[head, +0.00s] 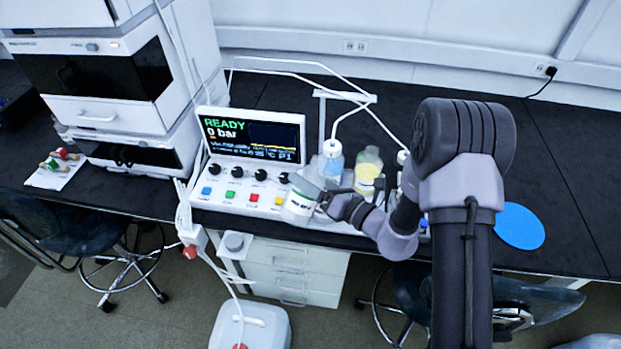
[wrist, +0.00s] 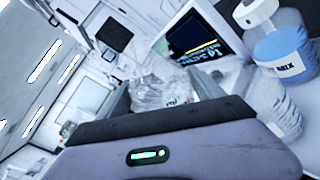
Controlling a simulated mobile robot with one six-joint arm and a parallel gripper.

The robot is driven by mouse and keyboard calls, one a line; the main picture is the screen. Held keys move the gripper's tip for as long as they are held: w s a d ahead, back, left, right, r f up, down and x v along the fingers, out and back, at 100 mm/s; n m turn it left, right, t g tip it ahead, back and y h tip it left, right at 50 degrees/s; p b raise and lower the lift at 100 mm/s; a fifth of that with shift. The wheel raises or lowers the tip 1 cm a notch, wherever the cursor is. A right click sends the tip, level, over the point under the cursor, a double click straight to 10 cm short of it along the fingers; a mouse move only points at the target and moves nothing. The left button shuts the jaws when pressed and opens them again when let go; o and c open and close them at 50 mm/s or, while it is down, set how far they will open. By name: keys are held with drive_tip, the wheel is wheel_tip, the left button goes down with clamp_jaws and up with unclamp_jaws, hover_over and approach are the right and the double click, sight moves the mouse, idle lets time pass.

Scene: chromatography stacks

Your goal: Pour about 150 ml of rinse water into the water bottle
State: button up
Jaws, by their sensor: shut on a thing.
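My gripper (head: 322,200) is shut on a pale, clear-walled container (head: 300,204) with a white label and a dark green band. It holds the container tilted in front of the bottles, beside the control panel. In the wrist view the clear container (wrist: 163,92) shows between the fingers; its water level cannot be made out. A bottle of blue liquid (head: 332,168) stands upright behind the gripper with a tube at its top. A blue bottle with a partly readable label (wrist: 285,52) shows at right in the wrist view. I cannot tell for sure which bottle is the water bottle.
A bottle of yellow liquid (head: 367,176) stands right of the blue one, and my arm partly hides more bottles. The control panel (head: 247,160) reads READY and 0 bar. Tubes arch overhead. A blue disc (head: 519,226) lies at right, with clear bench behind it.

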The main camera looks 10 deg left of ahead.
drive_tip(key=shift+f+m+p, duration=0.1)
drive_tip(key=shift+m+p, duration=0.4)
drive_tip(key=shift+s+f, duration=0.1)
drive_tip(key=shift+f, duration=0.05)
drive_tip(key=shift+a+f+m, duration=0.1)
drive_tip(key=shift+f+m, duration=0.4)
drive_tip(key=shift+m, duration=0.1)
drive_tip(key=shift+f+m, duration=0.5)
drive_tip(key=shift+r+p, duration=0.1)
drive_tip(key=shift+p, duration=0.4)
